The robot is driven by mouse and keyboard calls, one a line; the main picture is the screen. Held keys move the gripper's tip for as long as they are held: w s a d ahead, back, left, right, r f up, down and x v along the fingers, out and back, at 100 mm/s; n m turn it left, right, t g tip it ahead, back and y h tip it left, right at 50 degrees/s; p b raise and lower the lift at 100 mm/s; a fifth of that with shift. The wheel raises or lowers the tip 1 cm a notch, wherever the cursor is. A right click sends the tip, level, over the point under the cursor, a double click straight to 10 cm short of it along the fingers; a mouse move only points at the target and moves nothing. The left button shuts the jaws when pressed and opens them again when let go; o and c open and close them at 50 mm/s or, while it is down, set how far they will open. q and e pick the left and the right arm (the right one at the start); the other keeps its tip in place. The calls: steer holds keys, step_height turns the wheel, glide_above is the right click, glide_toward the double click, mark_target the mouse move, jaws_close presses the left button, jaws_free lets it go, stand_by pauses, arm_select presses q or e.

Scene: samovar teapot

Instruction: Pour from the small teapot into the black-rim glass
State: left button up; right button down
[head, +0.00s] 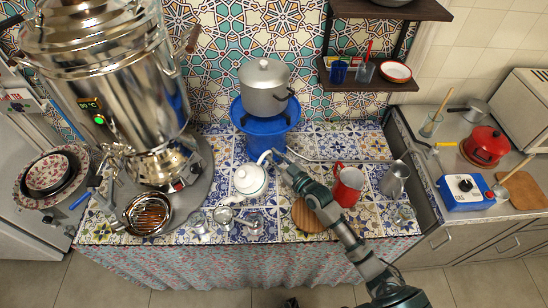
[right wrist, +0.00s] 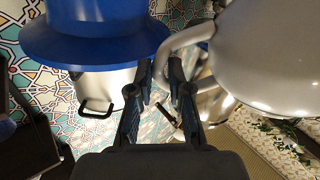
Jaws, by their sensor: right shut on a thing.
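The small white teapot (head: 249,180) is near the middle of the tiled counter in the head view, with its lid on. In the right wrist view its pale body (right wrist: 270,55) fills the upper right. My right gripper (head: 272,160) reaches in from the right and is shut on the teapot's handle (right wrist: 181,38), at the teapot's back right. I cannot tell whether the teapot touches the counter. Small glasses or cups (head: 224,215) stand in front of it, but I cannot tell which has a black rim. My left gripper is not in view.
A large steel samovar (head: 110,70) stands at the left. Behind the teapot, a grey pot (head: 264,88) sits above a blue basin (head: 264,122).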

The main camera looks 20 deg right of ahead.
steer(key=shift+a+r, duration=0.1)
steer(key=shift+r, duration=0.2)
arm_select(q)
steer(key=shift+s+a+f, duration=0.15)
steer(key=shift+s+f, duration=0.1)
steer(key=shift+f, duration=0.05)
arm_select(e)
steer(key=shift+a+r, duration=0.2)
steer(key=shift+r, duration=0.15)
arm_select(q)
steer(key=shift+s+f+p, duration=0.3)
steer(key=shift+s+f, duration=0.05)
arm_select(e)
steer(key=shift+s+r+n, duration=0.1)
steer(key=shift+r+n, duration=0.4)
steer(key=shift+a+r, duration=0.1)
steer(key=shift+r, duration=0.15)
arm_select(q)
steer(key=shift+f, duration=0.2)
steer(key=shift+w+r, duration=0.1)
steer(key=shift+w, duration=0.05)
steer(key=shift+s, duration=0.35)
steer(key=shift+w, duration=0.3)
